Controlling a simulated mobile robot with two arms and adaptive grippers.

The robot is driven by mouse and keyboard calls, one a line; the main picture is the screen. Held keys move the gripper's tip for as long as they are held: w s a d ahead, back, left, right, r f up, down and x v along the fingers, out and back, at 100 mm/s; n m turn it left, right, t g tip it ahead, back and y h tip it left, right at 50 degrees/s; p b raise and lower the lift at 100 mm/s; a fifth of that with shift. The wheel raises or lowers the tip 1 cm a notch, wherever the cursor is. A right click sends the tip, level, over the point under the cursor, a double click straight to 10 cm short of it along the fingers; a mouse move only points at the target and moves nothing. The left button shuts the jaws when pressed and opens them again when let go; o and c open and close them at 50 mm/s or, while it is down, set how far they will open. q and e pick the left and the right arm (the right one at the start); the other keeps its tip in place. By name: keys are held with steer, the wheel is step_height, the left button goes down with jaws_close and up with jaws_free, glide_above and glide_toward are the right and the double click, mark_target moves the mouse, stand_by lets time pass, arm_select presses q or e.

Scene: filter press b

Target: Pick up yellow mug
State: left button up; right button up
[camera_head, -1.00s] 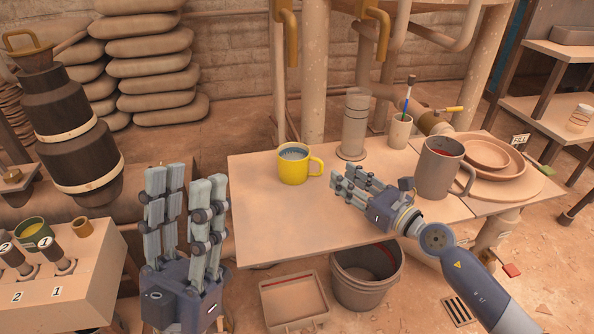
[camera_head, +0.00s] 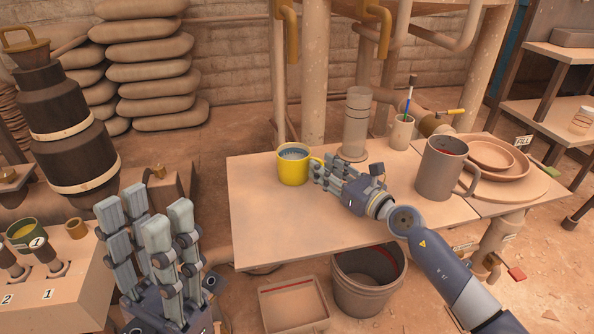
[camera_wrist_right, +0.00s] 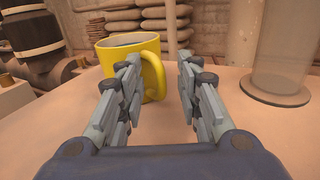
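The yellow mug (camera_head: 293,166) stands upright on the table (camera_head: 268,222), with grey contents inside and its handle to the right. My right gripper (camera_head: 322,172) is at the mug's handle side, open, with its fingers pointing at the mug. In the right wrist view the mug (camera_wrist_right: 130,62) is just ahead, and its handle reaches between the open fingertips (camera_wrist_right: 158,66). I cannot tell whether a finger touches it. My left gripper (camera_head: 148,215) is raised at the lower left, away from the table, with its fingers spread and empty.
A clear cylinder (camera_head: 356,125), a cup with a brush (camera_head: 401,132), a large brown mug (camera_head: 440,168) and stacked dishes (camera_head: 497,160) stand on the table's right side. A bucket (camera_head: 366,280) and a tray (camera_head: 293,306) lie below. The table's front left is clear.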

jaws_close()
steer(key=shift+r, duration=0.2)
stand_by(0.3)
